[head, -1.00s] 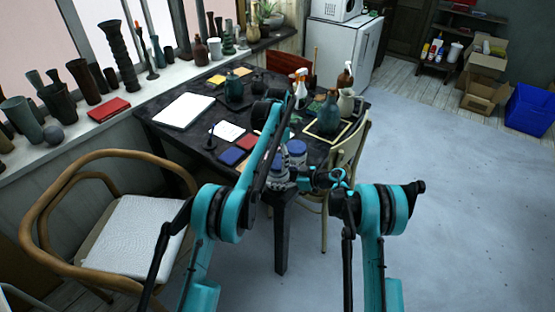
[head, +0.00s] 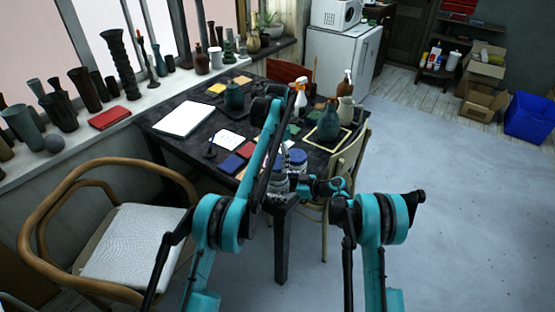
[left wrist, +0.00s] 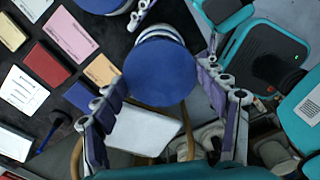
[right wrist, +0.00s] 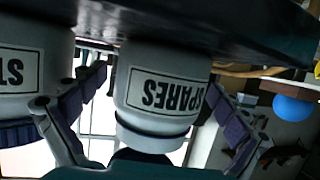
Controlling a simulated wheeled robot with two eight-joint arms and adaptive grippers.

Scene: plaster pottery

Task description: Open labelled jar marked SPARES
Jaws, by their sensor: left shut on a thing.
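The white jar labelled SPARES (right wrist: 165,92) stands at the table's corner, its label upside down in the right wrist view. My right gripper (right wrist: 150,108) has its fingers on either side of the jar's body; a gap shows on one side, so it looks open. A blue lid (left wrist: 160,72) lies between the fingertips of my left gripper (left wrist: 160,85), which is shut on it from above. I cannot tell whether the lid is clear of the jar. In the head view my left arm hides most of the jar.
Coloured cards and a pen stand lie on the dark table (head: 180,150). Spray bottles (head: 328,125) are behind. A wooden chair (head: 130,240) is at left.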

